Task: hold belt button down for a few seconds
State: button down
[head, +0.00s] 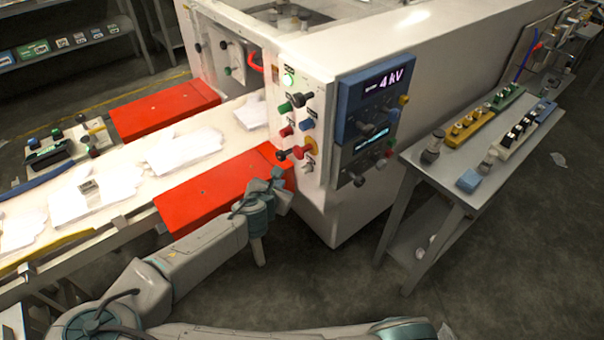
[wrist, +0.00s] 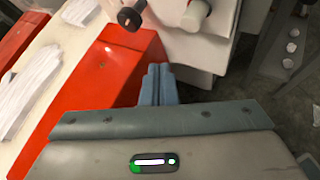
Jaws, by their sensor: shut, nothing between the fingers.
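The control panel (head: 302,125) on the white machine's front corner carries several coloured buttons and knobs. A round button (head: 289,78) near its top glows green. I cannot read the labels, so I cannot tell which one is the belt button. My gripper (head: 277,174) is below the panel, beside the red guard, apart from the controls. In the wrist view my gripper's blue-grey fingers (wrist: 158,72) are together and empty. That view shows a dark knob (wrist: 131,18) and a grey-capped knob (wrist: 195,15) beyond the fingertips.
The conveyor (head: 125,178) with white gloves runs into the machine between red guards (head: 220,190). A grey bench (head: 455,180) with button boxes stands at the right. Open floor lies between.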

aim_at(306, 169)
jog(key=shift+w+d, duration=0.6)
jog(key=shift+d, duration=0.25)
jog(key=shift+w+d, duration=0.6)
jog(key=shift+d, duration=0.25)
jog(key=shift+d, duration=0.1)
dwell(0.7)
jog(key=shift+w+d, duration=0.15)
jog(key=shift+d, duration=0.15)
jog(key=shift+w+d, duration=0.25)
jog(key=shift+d, duration=0.1)
dwell(0.7)
dwell(3.3)
jog(key=shift+s+a, duration=0.5)
jog(key=shift+a, duration=0.2)
